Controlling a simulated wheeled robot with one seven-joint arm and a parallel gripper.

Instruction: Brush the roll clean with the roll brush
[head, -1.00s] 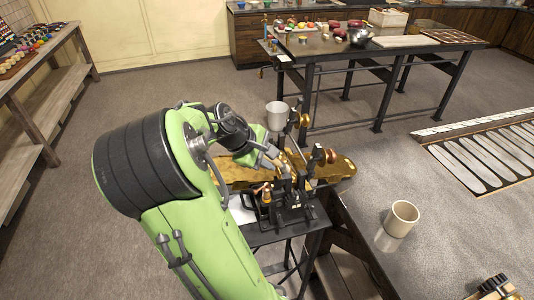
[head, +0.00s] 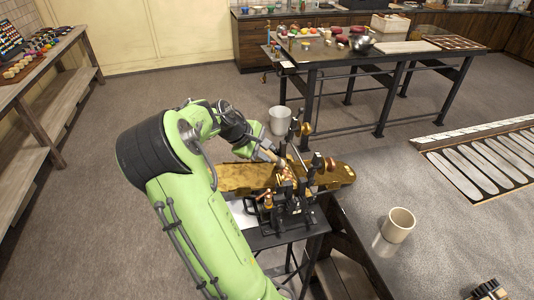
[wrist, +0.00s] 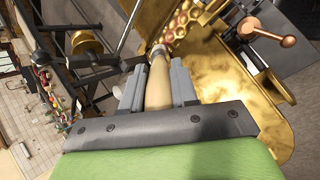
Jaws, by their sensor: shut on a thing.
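My gripper (wrist: 157,88) is shut on the pale wooden handle of the roll brush (wrist: 158,82). The handle points away from me, and its metal collar (wrist: 158,53) reaches the near edge of the dimpled brass roll (wrist: 186,28). The bristles are mostly hidden, so I cannot tell if they touch the roll. In the head view, my gripper (head: 266,152) is just above and left of the black-framed roller machine (head: 290,205), its handle slanting down toward the rolls. A long brass tray (head: 236,178) extends to both sides of the machine.
A copper-knobbed crank (wrist: 268,32) stands right of the roll in the wrist view. A pale cup (head: 400,224) stands on the grey worktop (head: 440,210). A white bucket (head: 280,121) is behind the machine. A laden table (head: 400,52) stands further back.

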